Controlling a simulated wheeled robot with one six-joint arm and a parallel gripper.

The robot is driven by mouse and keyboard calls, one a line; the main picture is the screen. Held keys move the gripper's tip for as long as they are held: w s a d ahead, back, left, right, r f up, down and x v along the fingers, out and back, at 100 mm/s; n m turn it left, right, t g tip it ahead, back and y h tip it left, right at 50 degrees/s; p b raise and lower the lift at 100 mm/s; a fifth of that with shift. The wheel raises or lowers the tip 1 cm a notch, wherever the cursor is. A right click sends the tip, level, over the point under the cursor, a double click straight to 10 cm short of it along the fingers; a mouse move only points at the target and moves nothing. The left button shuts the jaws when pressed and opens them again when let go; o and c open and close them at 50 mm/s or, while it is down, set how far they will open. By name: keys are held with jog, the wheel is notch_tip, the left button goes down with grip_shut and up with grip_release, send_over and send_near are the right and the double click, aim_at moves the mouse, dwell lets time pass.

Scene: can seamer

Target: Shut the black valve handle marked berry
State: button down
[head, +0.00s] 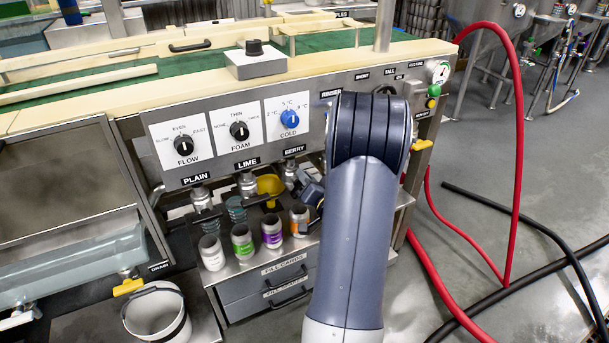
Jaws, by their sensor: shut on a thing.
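The valve marked BERRY (290,172) is the rightmost of three metal valves under the front panel, below its BERRY label (294,150). My gripper (301,187) is at this valve, partly hidden behind my own arm. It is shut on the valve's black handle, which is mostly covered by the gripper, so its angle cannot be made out.
Several cans stand on the shelf under the valves, including a green-banded can (242,241) and a purple-banded can (272,231). A yellow funnel (269,186) is close left of my gripper. A white bucket (156,312) stands lower left. Red hose (517,130) hangs at right.

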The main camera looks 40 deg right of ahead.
jog(key=shift+d+f+m, duration=0.1)
jog(key=shift+m, duration=0.5)
jog(key=c, duration=1.5)
grip_release()
jog(key=shift+s, duration=0.1)
jog(key=p+v, duration=0.1)
jog(key=v, duration=0.9)
jog(key=shift+s+p, duration=0.3)
